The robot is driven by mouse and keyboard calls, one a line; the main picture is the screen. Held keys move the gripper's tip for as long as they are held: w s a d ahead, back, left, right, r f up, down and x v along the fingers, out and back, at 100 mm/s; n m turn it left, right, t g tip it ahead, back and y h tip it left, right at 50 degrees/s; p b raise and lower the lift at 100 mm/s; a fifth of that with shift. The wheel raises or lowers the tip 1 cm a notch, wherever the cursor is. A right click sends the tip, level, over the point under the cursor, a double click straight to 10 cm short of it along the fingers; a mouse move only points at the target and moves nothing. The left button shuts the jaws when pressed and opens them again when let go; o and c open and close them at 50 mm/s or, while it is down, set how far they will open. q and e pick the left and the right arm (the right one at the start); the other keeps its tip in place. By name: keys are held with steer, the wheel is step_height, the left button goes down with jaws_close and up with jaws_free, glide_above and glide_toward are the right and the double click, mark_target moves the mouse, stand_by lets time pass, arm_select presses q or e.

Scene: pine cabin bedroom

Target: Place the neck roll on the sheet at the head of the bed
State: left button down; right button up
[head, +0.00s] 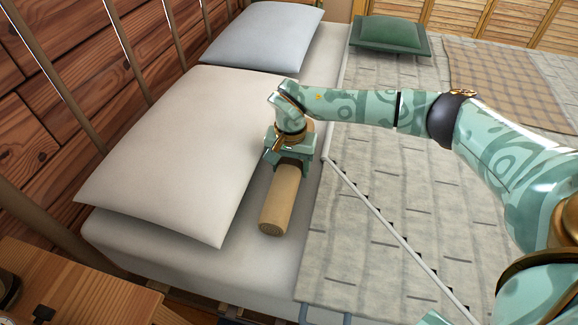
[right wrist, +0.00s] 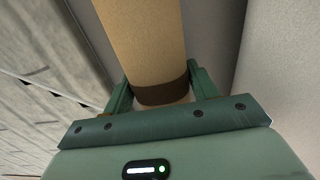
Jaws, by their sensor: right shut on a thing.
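The neck roll (head: 279,203) is a tan cylinder with a dark band near the gripper. My right gripper (head: 291,162) is shut on it, and the roll also shows between the fingers in the right wrist view (right wrist: 143,45). The roll is over the white sheet (head: 240,262) at the head of the bed, between the near pillow and the grey quilt. I cannot tell whether it touches the sheet. The gripper hides the roll's far end. My left gripper is not in view.
A near white pillow (head: 170,150) lies left of the roll, and a far pillow (head: 262,36) lies behind. The grey quilt (head: 375,220) covers the bed at right, with a green cushion (head: 388,32) at the back. A wooden nightstand (head: 75,290) stands at front left.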

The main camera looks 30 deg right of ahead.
mark_target(290, 160)
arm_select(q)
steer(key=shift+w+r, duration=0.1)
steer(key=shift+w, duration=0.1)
arm_select(e)
steer(key=shift+f, duration=0.1)
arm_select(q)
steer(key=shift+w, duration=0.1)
arm_select(e)
steer(key=o, duration=1.2)
steer(key=shift+f, duration=0.1)
steer(key=shift+r, duration=0.2)
step_height(290, 160, up, 6)
steer(key=p, duration=0.3)
steer(key=shift+f, duration=0.25)
step_height(290, 160, up, 6)
steer(key=p, duration=0.2)
steer(key=shift+f+p, duration=0.25)
steer(key=shift+p, duration=0.15)
steer(key=shift+r, duration=0.5)
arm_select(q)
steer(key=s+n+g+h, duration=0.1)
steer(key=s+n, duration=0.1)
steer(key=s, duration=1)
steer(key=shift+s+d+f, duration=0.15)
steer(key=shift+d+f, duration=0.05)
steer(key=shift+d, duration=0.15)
